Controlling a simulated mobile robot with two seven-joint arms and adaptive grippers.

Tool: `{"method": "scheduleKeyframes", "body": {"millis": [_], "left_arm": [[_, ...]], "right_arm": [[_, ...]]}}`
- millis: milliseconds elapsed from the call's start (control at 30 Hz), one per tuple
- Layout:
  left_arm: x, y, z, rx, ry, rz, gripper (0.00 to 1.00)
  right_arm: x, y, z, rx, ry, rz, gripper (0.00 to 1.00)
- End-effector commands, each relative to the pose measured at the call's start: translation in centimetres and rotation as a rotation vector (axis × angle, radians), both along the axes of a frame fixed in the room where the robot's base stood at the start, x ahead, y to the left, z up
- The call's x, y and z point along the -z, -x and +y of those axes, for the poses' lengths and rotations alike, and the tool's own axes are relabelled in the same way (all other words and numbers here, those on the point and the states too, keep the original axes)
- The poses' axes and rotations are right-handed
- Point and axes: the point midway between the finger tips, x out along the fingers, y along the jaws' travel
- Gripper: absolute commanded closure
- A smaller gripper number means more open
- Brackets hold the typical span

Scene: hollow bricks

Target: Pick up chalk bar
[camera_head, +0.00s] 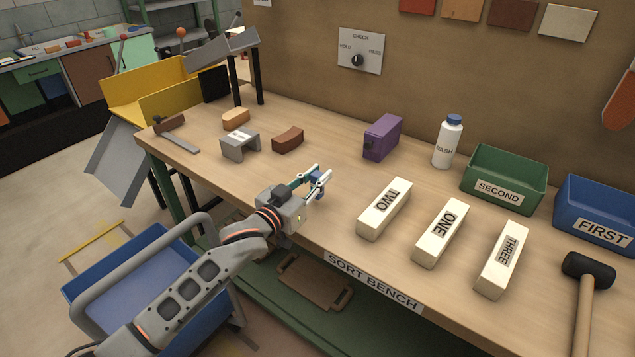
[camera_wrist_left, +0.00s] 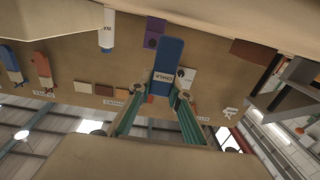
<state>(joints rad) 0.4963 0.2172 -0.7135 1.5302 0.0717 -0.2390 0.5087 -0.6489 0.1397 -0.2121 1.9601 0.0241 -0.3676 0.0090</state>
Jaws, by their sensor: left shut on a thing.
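The chalk bar (camera_wrist_left: 169,56) is blue with a white CHALK label and fills the space between the fingers in the left wrist view. In the head view only a small blue part of it (camera_head: 318,175) shows between the fingertips. My left gripper (camera_head: 319,182) is shut on it, over the front middle of the sort bench (camera_head: 235,182). The fingers also show in the wrist view (camera_wrist_left: 162,88), one on each side of the bar. I cannot tell the exact gap between bar and bench. My right gripper is in neither view.
White blocks TWO (camera_head: 374,219), ONE (camera_head: 430,246) and THREE (camera_head: 492,274) lie to the right. Behind are a purple block (camera_head: 381,138), a WASH bottle (camera_head: 446,146), a green SECOND bin (camera_head: 510,168) and a blue FIRST bin (camera_head: 590,195). A mallet (camera_head: 588,268) lies front right.

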Motion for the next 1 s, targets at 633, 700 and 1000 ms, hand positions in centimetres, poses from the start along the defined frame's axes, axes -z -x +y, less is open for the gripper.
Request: {"method": "scheduleKeyframes", "body": {"millis": [633, 700, 1000], "left_arm": [[-15.8, 0.0, 0.0, 0.0, 0.001, -0.005, 1.0], [-16.6, -0.1, 0.0, 0.0, 0.001, -0.004, 1.0], [-17.7, 0.0, 0.0, 0.001, 0.0, -0.002, 1.0]], "right_arm": [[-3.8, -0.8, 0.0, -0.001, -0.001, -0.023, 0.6], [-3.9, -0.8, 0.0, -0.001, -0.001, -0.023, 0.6], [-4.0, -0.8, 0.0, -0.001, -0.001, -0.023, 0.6]]}}
